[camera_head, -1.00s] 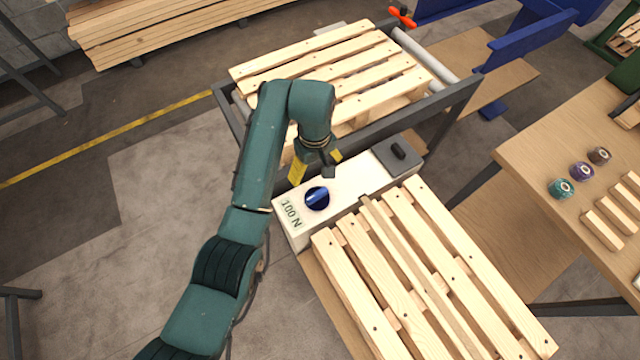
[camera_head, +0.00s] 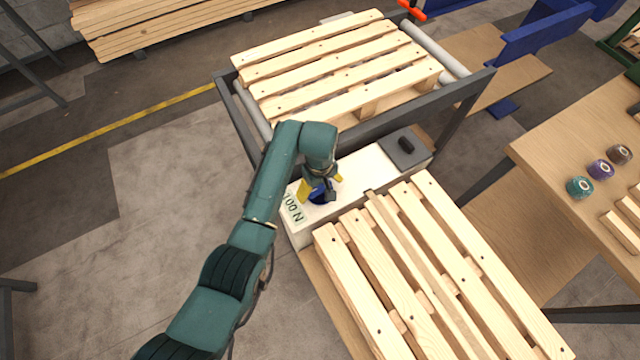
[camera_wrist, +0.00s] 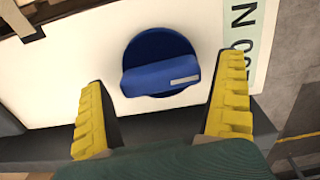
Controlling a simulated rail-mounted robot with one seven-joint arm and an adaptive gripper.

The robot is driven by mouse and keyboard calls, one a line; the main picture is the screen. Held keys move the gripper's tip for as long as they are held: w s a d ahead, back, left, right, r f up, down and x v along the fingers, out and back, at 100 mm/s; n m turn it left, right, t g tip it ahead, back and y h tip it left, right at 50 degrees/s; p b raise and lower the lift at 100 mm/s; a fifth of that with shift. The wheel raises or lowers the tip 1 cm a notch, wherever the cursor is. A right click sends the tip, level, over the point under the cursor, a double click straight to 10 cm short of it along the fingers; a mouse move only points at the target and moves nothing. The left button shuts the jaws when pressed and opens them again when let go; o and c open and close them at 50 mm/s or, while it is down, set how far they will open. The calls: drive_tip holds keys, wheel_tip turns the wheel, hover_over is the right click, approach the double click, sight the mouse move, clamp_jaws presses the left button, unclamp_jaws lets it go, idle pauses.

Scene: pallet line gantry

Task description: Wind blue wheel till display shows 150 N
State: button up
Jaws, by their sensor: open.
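The blue wheel (camera_head: 319,194) is set in the top of a white box (camera_head: 357,175), partly hidden by my gripper in the head view. In the wrist view the blue wheel (camera_wrist: 160,65) shows as a round dial with a raised bar and a pale mark at the bar's right end. The display (camera_head: 293,208) on the box reads 100 N in the head view; only part of it (camera_wrist: 243,42) shows in the wrist view. My gripper (camera_wrist: 163,122) is open, its yellow-padded fingers apart to the left and right of the wheel's near side, with nothing between them.
A wooden pallet (camera_head: 430,270) lies right beside the box. Another pallet (camera_head: 340,65) rests on a roller frame (camera_head: 380,125) behind it. A dark pad with a black knob (camera_head: 406,146) sits on the box's far end. A table with several spools (camera_head: 580,187) stands right.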

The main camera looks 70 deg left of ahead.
sight(320, 187)
drive_tip(key=c, duration=1)
drive_tip(key=m+p, duration=0.1)
drive_tip(key=p, duration=0.1)
drive_tip(key=shift+r+p, duration=0.4)
drive_tip(key=shift+c, duration=0.2)
drive_tip(key=shift+m+p, duration=0.35)
drive_tip(key=shift+m, duration=0.25)
drive_tip(key=shift+f+m, duration=0.3)
drive_tip(key=o, duration=1)
drive_tip(key=shift+o, duration=0.2)
wheel_tip(320, 187, up, 12)
